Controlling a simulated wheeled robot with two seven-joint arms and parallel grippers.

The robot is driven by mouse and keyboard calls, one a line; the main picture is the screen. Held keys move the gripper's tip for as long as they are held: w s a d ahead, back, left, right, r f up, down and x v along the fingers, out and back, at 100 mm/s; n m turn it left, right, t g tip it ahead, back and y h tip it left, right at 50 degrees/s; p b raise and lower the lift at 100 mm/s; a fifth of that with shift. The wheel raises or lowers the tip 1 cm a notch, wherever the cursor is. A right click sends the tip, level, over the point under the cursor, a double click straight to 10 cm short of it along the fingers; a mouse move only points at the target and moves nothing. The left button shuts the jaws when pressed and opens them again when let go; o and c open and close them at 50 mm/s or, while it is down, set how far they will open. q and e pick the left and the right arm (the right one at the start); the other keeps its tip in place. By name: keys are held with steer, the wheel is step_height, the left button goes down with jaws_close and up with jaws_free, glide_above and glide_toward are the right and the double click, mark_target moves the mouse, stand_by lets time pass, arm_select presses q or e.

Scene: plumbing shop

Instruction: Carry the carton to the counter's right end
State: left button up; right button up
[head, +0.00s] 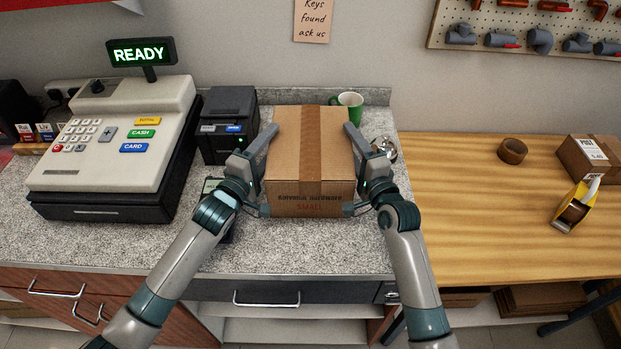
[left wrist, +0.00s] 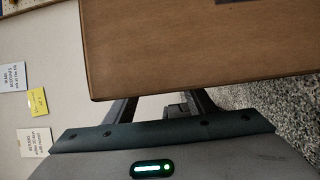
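The brown carton (head: 309,155), taped along its top, is over the granite counter (head: 290,258) between my two grippers. My left gripper (head: 258,160) lies along its left side and my right gripper (head: 364,160) along its right side. Each has a long finger by the carton's upper side and another part low by its front corner. In the left wrist view the carton (left wrist: 200,45) covers the far parts of two spread fingers (left wrist: 160,108). Neither gripper's fingers appear closed together. I cannot tell whether the carton touches the counter.
The cash register (head: 115,140) and a black printer (head: 228,122) stand left of the carton. A green mug (head: 351,105) is behind it, and a shiny metal object (head: 386,148) sits at its right. The wooden bench (head: 480,210) adjoins the counter's right end.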

arm_select(q)
steer(key=shift+s, duration=0.15)
steer(key=v, duration=1.1)
steer(key=shift+s+a, duration=0.25)
steer(key=shift+s, duration=0.1)
arm_select(e)
steer(key=shift+s, duration=0.15)
steer(key=v, duration=1.2)
stand_by(0.5)
